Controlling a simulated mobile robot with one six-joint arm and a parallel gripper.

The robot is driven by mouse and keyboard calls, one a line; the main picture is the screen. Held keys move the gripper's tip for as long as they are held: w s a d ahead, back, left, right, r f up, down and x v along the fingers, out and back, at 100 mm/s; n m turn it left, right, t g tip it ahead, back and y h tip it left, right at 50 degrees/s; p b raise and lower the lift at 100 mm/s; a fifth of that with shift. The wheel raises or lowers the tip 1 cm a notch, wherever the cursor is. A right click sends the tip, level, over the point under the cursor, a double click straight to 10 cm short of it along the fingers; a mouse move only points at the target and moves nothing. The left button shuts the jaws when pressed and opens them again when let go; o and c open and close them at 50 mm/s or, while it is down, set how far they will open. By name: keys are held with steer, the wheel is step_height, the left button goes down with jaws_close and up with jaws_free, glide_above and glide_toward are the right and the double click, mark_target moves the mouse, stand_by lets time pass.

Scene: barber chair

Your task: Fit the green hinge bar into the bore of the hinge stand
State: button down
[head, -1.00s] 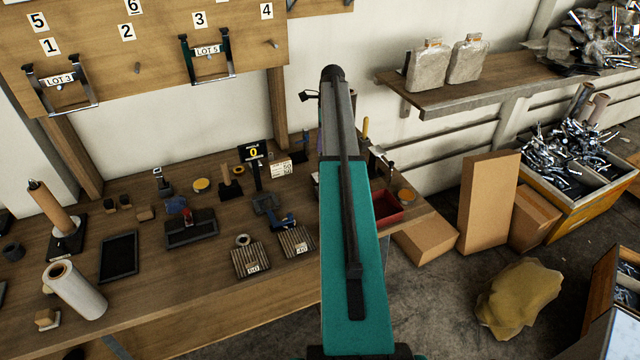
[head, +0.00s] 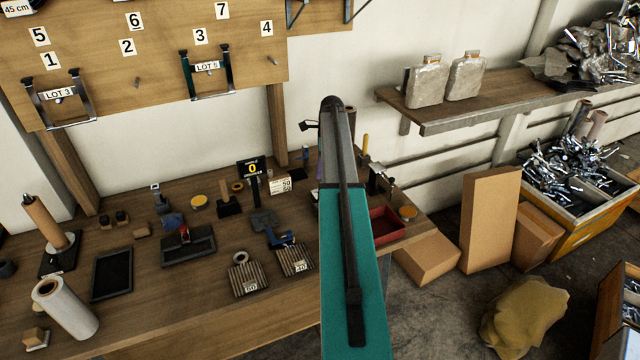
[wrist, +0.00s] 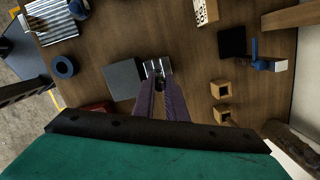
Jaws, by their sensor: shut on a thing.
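My gripper (wrist: 160,84) shows in the wrist view with its purple-grey fingers close together, pointing at the table top. A small silver part (wrist: 157,68) shows at the fingertips; I take it as held, but its lower side is hidden. I see no clear green on it, so I cannot tell if it is the green hinge bar. No bore is clear.
A grey block (wrist: 124,80) lies just left of the fingertips. A blue ring (wrist: 64,67) lies farther left. Two small wooden blocks (wrist: 221,88) stand to the right. In the head view a red tray (head: 386,225) sits right of my arm. The bench (head: 130,205) holds several tools.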

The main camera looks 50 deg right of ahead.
steer(key=shift+f+b, duration=1.35)
steer(key=shift+f, duration=1.15)
steer(key=shift+f, duration=0.15)
steer(key=c, duration=1.8)
jaws_free()
steer(key=shift+r, duration=0.25)
step_height(320, 180, up, 12)
steer(key=s+d+b, duration=0.1)
steer(key=b, duration=0.2)
steer(key=shift+d+f, duration=0.15)
steer(key=shift+s, duration=0.1)
